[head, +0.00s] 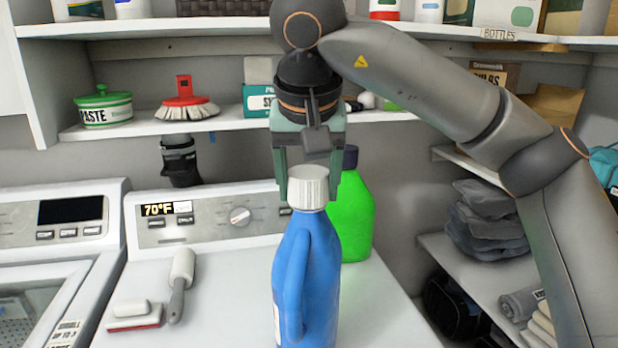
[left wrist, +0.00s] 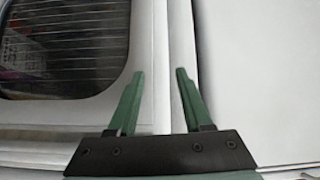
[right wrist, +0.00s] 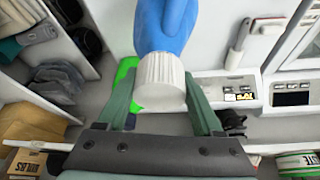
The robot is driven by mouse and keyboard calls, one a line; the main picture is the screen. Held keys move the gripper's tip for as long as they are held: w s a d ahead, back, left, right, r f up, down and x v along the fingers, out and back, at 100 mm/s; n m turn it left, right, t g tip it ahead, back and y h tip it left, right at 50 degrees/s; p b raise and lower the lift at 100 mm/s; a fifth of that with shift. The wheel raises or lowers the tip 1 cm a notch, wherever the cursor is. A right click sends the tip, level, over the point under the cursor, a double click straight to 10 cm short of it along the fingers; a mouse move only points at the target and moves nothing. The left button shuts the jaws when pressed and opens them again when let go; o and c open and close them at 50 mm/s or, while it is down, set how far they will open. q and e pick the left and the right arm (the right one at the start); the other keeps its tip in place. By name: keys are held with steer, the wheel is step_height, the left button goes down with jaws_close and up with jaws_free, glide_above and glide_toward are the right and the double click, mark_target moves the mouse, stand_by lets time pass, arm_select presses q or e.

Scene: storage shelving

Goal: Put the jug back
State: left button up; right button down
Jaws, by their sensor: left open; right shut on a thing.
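A blue jug (head: 305,275) with a ribbed white cap (head: 308,187) stands upright in the head view, over the white machine top. My right gripper (head: 308,185) comes down from above and is shut on the jug at its cap. In the right wrist view the cap (right wrist: 160,80) sits between the green fingers, with the blue body (right wrist: 165,25) beyond it. I cannot tell whether the jug's base touches the machine, as its bottom is cut off. My left gripper (left wrist: 158,100) is open and empty in front of the white machine fronts; it is not in the head view.
A green bottle (head: 355,210) with a dark cap stands just behind the jug. A lint roller (head: 181,270) and a red-and-white brush (head: 134,315) lie on the machine top at left. Shelves above (head: 240,118) hold a tub, a brush and boxes. Side shelves at right hold dark folded cloth (head: 487,220).

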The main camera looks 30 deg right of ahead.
mark_target(308, 207)
steer(key=shift+w+d+f, duration=0.1)
steer(key=shift+w+f, duration=0.15)
steer(key=shift+f, duration=1.45)
steer(key=shift+c, duration=0.2)
jaws_free()
steer(key=shift+s+f+b, duration=0.1)
steer(key=shift+f+b, duration=0.1)
steer(key=shift+b, duration=0.1)
steer(key=shift+r, duration=0.1)
steer(key=p+v, duration=0.2)
steer(key=v, duration=1)
steer(key=shift+p, duration=0.4)
steer(key=shift+s, duration=0.1)
